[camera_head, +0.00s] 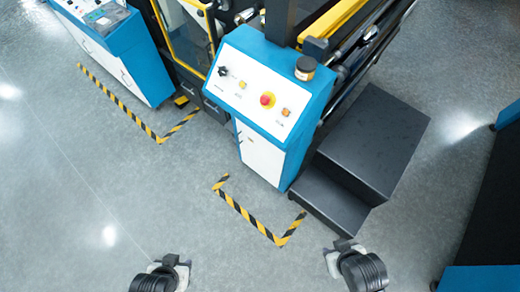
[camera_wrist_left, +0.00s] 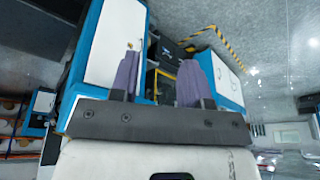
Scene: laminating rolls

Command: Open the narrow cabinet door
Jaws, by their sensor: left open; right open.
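The narrow cabinet (camera_head: 302,98) is a blue control console with a white door (camera_head: 258,155) on its front, shut, below a sloping button panel. In the left wrist view a white door (camera_wrist_left: 115,45) in a blue frame, apparently the same one, stands ahead and left, with a small dark handle or latch near its right edge. My left gripper (camera_head: 170,263) is at the bottom of the head view, well short of the cabinet; its purple fingers (camera_wrist_left: 157,78) are apart and empty. My right gripper (camera_head: 344,250) is at the bottom right, open, apart from the cabinet.
Black steps (camera_head: 375,140) stand right of the cabinet. Yellow-black tape (camera_head: 245,212) marks the floor before it. A wider blue cabinet (camera_head: 125,50) with white doors is at the upper left. A jar (camera_head: 305,68) sits on the console. The floor between my grippers and the cabinet is clear.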

